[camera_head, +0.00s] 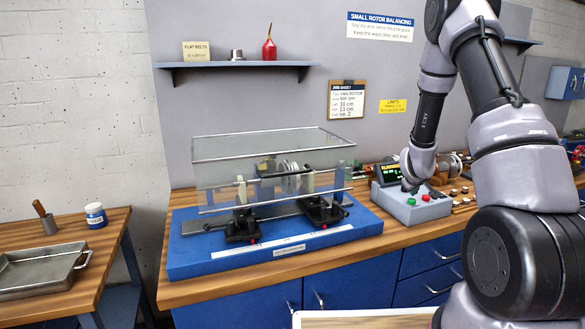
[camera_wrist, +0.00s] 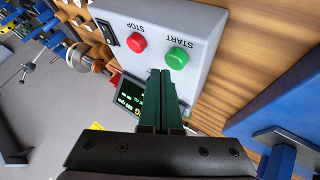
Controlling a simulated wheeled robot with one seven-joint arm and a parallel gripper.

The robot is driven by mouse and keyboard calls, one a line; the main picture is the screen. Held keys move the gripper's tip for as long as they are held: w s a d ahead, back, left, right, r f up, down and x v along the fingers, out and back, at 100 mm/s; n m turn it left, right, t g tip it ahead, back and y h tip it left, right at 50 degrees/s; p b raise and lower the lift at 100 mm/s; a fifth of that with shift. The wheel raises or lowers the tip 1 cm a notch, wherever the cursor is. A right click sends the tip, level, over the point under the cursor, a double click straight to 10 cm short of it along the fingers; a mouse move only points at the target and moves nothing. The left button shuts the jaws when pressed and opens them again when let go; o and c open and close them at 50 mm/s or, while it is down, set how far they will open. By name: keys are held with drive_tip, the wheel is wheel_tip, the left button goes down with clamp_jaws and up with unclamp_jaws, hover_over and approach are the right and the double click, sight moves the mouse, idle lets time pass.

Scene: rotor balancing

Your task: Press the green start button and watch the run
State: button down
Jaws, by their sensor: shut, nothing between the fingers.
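The grey control box (camera_head: 420,206) stands on the workbench, right of the balancing machine. In the wrist view the green start button (camera_wrist: 177,57) lies just beyond my fingertips, a little to the right, with a gap. The red stop button (camera_wrist: 137,43) is left of it. My gripper (camera_wrist: 160,73) is shut and empty over the box. The lit display (camera_wrist: 130,95) is partly covered by my fingers. The balancing machine (camera_head: 215,262) holds a rotor (camera_head: 290,178) under a clear guard (camera_head: 225,172).
Small weights (camera_head: 460,195) and other parts lie on the bench right of the box. A shelf (camera_head: 235,65) carries a red oil can (camera_head: 269,48). A metal tray (camera_head: 35,268) and a blue-labelled jar (camera_head: 95,215) stand on the left table. A black switch (camera_wrist: 106,36) sits beside the stop button.

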drive_tip(key=shift+r, duration=3.3)
wheel_tip(320, 180, up, 13)
drive_tip(key=m+y, duration=0.3)
hover_over(412, 201)
drive_tip(key=s+a, duration=0.6)
drive_tip(key=a, duration=0.1)
drive_tip(key=s+a+r+m+y, duration=0.1)
drive_tip(key=s+a+r+y, duration=0.1)
drive_tip(key=s+a+r, duration=0.45)
drive_tip(key=s+a+r+m, duration=0.1)
drive_tip(key=s+r, duration=0.1)
drive_tip(key=s, duration=0.5)
drive_tip(key=s+a+r+m+y, duration=0.1)
drive_tip(key=s+r, duration=0.2)
drive_tip(key=s, duration=0.5)
drive_tip(key=s+a+r+m+g, duration=0.1)
drive_tip(key=s+a+r, duration=0.1)
drive_tip(key=s, duration=0.6)
drive_tip(key=shift+r+m, duration=0.25)
drive_tip(key=shift+m, duration=0.05)
